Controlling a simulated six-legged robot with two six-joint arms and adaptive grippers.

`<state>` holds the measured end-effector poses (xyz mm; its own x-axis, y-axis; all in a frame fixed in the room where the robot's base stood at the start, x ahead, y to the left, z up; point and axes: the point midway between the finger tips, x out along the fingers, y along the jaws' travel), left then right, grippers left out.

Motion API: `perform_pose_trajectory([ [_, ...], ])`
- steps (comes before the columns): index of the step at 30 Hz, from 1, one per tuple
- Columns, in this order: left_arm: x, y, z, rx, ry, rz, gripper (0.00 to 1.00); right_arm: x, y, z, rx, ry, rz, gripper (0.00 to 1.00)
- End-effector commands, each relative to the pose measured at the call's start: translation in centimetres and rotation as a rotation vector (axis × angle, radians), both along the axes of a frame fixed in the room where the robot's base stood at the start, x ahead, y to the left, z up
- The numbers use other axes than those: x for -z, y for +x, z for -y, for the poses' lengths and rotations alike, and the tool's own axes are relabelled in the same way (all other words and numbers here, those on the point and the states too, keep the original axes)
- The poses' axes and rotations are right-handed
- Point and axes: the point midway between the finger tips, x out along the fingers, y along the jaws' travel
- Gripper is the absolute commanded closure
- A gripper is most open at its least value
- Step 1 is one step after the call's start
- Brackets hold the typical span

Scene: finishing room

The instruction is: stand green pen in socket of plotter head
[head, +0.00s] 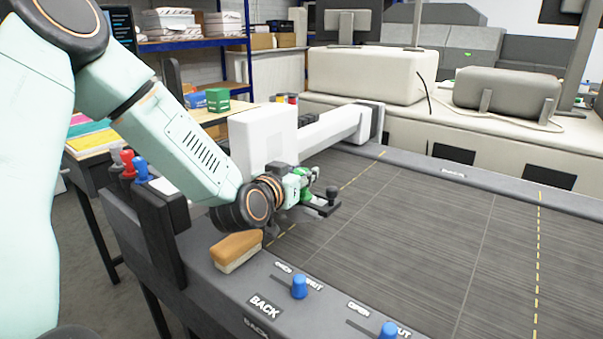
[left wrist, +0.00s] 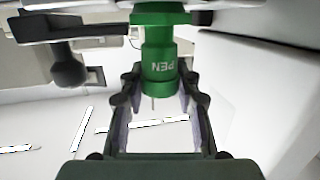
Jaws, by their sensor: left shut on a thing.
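The green pen (left wrist: 160,60), marked PEN, is between the fingers of my left gripper (left wrist: 155,88). The gripper is shut on it. In the head view the pen (head: 306,186) shows as a small green patch, partly hidden by the gripper (head: 303,190). The white plotter head (head: 262,138) stands just behind my left wrist. A dark bracket with a black knob (head: 332,193) is right beside the pen; it also shows at the top left of the wrist view (left wrist: 62,28). The pen's wide green part overlaps this bracket in view. I cannot tell whether it sits in the socket. My right gripper is out of view.
A black rack (head: 163,222) with red and blue pens stands at the bed's left edge. A brown and cream block (head: 237,250) lies on the front rim near blue slider knobs (head: 299,287). A white beam (head: 335,125) runs behind the head. The dark plotter bed (head: 430,230) is clear to the right.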

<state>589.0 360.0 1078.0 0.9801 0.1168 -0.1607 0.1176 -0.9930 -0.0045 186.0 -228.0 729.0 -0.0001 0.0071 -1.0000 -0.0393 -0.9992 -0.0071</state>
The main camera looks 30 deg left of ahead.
Motion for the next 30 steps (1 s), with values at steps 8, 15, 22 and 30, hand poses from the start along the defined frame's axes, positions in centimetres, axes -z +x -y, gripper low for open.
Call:
perform_pose_trajectory([
  [8,0.0,0.0,0.0,0.000,0.000,0.000,0.50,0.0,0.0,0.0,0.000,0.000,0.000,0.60],
  [15,0.0,0.0,0.0,0.000,0.000,0.000,0.41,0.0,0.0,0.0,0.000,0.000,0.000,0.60],
  [22,0.0,-0.3,0.0,-0.001,-0.002,-0.001,0.41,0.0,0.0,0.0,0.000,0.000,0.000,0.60],
  [30,-0.5,-3.0,0.3,-0.003,-0.008,0.001,0.41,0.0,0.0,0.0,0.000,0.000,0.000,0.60],
])
